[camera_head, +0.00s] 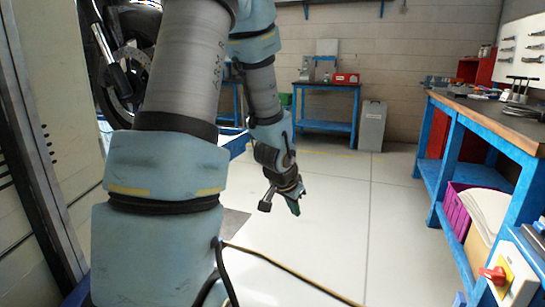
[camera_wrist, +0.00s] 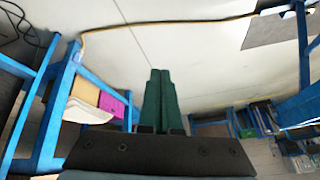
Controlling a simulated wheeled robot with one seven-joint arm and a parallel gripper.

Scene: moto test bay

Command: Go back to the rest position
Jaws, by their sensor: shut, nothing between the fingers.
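My gripper (camera_head: 294,207) hangs at the end of my arm in the head view, pointing down over the open floor and well clear of the benches. In the wrist view its two green fingers (camera_wrist: 161,100) lie side by side with no gap to speak of. They are shut and hold nothing. My arm fills the left middle of the head view and hides part of the motorcycle behind it.
A blue workbench (camera_head: 470,120) with tools runs along the right. A smaller blue bench (camera_head: 328,108) and a grey bin (camera_head: 372,126) stand at the back wall. A motorcycle wheel (camera_head: 125,70) shows at left. A cable (camera_head: 290,270) crosses the floor. The middle floor is clear.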

